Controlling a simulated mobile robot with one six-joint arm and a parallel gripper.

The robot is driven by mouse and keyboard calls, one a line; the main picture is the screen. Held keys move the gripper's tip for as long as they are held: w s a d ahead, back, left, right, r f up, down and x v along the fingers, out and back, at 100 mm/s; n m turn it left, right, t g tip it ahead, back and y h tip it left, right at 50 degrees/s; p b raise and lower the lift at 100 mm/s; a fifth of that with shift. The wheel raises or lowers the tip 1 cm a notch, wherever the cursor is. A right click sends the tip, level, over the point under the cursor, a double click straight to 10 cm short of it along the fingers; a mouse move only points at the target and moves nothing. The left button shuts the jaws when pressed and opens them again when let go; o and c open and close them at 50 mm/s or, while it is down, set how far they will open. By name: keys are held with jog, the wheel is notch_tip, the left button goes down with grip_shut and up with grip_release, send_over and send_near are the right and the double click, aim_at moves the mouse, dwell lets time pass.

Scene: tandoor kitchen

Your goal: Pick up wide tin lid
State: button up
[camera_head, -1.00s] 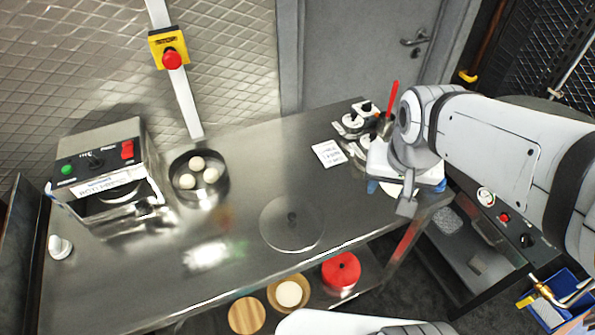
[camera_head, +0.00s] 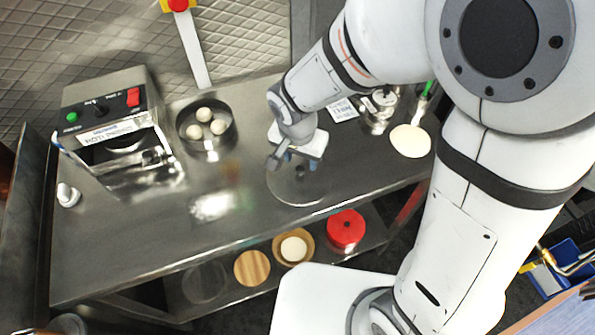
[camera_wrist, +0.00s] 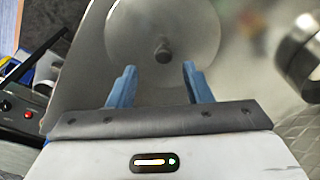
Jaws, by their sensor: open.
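The wide tin lid is a flat, round, grey metal disc (camera_head: 290,188) with a small dark knob, lying on the steel table. In the wrist view the lid (camera_wrist: 190,25) fills the upper middle, with its knob (camera_wrist: 162,52) ahead of and between my fingertips. My gripper (camera_head: 297,165) is above the lid, hiding its far part. In the wrist view my gripper (camera_wrist: 158,72) shows two blue fingers spread apart with nothing between them. The fingers look apart from the knob; the exact height above it I cannot tell.
A round pan (camera_head: 206,142) with dough balls and a press machine (camera_head: 112,112) stand to the left. A flat pale disc (camera_head: 410,141) and a small card (camera_head: 342,110) lie to the right. A red round container (camera_head: 345,229) sits on the lower shelf.

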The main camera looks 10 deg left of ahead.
aim_at(300, 169)
jog(key=shift+w+a+f+p, duration=0.15)
jog(key=shift+f+p, duration=0.1)
jog(key=shift+f, duration=0.9)
jog(key=shift+w+f+p, duration=0.15)
jog(key=shift+f+p, duration=0.05)
jog(key=shift+f, duration=0.9)
grip_shut()
